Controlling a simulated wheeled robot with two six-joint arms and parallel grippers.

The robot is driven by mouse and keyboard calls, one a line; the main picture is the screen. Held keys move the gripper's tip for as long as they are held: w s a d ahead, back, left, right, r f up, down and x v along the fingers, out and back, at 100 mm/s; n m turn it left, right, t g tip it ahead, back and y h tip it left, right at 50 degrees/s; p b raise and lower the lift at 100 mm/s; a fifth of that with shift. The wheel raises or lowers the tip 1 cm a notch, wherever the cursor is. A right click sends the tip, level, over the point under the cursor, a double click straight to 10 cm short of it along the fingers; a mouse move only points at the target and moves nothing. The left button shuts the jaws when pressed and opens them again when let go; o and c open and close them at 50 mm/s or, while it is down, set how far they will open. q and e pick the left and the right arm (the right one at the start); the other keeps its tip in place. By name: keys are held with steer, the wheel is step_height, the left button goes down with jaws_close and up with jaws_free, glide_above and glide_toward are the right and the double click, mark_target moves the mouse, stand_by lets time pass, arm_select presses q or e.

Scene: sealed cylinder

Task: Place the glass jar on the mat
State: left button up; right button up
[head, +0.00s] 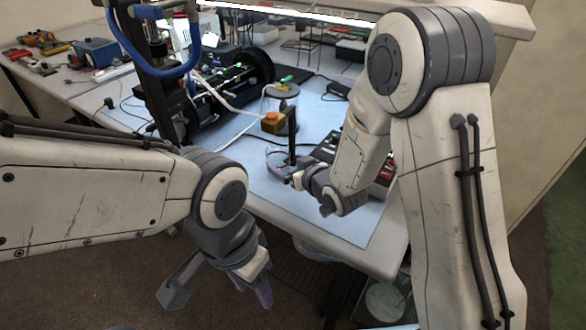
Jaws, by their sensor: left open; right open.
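A clear glass vessel with a pinkish tint, which looks like the glass jar (276,160), stands on the light blue mat (335,224) covering the table top. My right gripper (298,172) is open at the jar's right side. One dark finger stands upright in front of part of the jar. I cannot tell whether it touches the jar or whether the jar lies between the fingers. My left gripper (220,288) is open and empty, low in front of the table and beyond its front edge.
A yellow-orange block (274,122) stands behind the jar. A large black machine (215,95) with hoses fills the back left. Dark and red equipment (383,172) lies right of my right gripper. The mat's front part is clear. A side bench (95,95) holds tools.

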steer(key=shift+v, duration=1.35)
steer(key=shift+s+a, duration=0.15)
steer(key=s+r+n+g+h, duration=0.1)
steer(key=s+g, duration=0.5)
steer(key=s, duration=0.9)
steer(key=s+d+r+n+g+h, duration=0.1)
steer(key=s+g+h, duration=0.3)
steer(key=s, duration=1.1)
steer(key=shift+s+d+r+g, duration=0.4)
steer(key=shift+r+g, duration=0.25)
steer(key=shift+g, duration=0.35)
